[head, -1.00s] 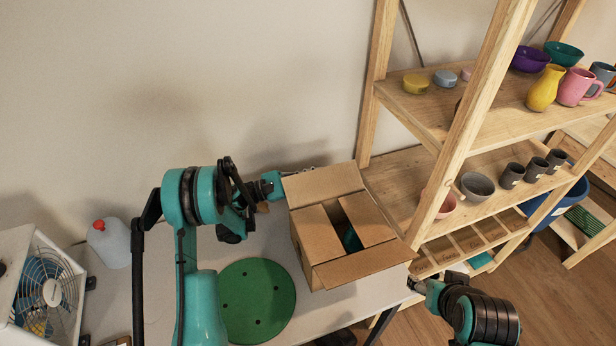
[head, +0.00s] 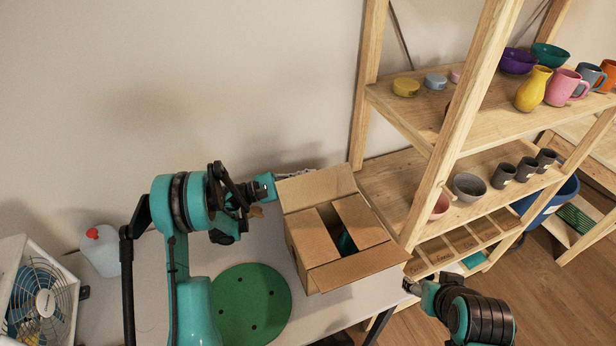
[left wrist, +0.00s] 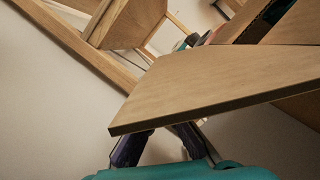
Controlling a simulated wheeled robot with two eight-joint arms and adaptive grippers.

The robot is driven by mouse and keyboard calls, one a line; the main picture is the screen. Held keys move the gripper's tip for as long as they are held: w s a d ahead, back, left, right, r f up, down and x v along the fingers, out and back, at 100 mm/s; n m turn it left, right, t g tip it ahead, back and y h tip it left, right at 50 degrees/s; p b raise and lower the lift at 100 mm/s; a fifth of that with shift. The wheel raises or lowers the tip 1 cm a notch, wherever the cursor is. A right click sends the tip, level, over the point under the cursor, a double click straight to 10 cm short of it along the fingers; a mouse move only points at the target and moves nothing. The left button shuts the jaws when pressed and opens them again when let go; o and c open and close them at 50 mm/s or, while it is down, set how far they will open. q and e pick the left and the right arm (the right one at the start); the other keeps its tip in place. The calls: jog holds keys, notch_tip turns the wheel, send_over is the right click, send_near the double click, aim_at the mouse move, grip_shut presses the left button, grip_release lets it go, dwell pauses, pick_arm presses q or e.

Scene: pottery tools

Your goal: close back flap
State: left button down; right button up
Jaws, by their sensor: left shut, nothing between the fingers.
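An open cardboard box (head: 300,245) stands on the table. Its back flap (head: 318,188) is raised and leans back, away from the opening. The side flaps (head: 360,220) are folded inward with a gap between them, and the front flap (head: 358,267) sticks outward. Something teal shows in the gap. My left gripper (head: 295,173) is shut and empty at the back flap's left end, its fingers mostly hidden behind the flap. In the left wrist view the back flap (left wrist: 215,88) crosses in front of the dark fingers and hides their tips. My right gripper (head: 411,286) is low, right of the box; its jaw state is unclear.
A green disc (head: 250,303) lies on the table (head: 310,310) in front of the box. A white jug (head: 101,250) and a fan (head: 38,292) are at the left. A wooden shelf (head: 400,185) with bowls and mugs stands close to the box's right. The wall is behind.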

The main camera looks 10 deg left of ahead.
aim_at(312, 184)
pick_arm(q)
jog(key=shift+s+d+r+m, duration=0.2)
jog(key=shift+r+m, duration=0.3)
jog(key=shift+m, duration=0.3)
jog(key=shift+s+r, duration=0.2)
jog(key=shift+r, duration=0.1)
jog(key=shift+s+d+r, duration=0.6)
jog(key=shift+s+r, duration=0.2)
jog(key=shift+r, duration=0.15)
jog(key=shift+s+d+r+m, duration=0.15)
jog(key=shift+s+r+m, duration=0.1)
jog(key=shift+m, duration=0.05)
jog(key=m, duration=0.1)
jog(key=s+d+r+m+g, duration=0.1)
jog(key=m, duration=0.1)
jog(key=shift+s, duration=0.2)
jog(key=shift+s+d+r+m+g+y+p, duration=0.1)
jog(key=shift+s+d+m+g+y, duration=0.1)
jog(key=shift+s+m, duration=0.25)
jog(key=shift+s+d+m+g+y+p, duration=0.1)
jog(key=shift+s+d+m+g, duration=0.15)
jog(key=shift+m, duration=0.45)
jog(key=shift+s+d+r+m+g+y+p, duration=0.1)
jog(key=shift+s+d+m+g, duration=0.15)
jog(key=shift+m, duration=0.3)
jog(key=shift+s, duration=0.1)
jog(key=shift+f, duration=0.1)
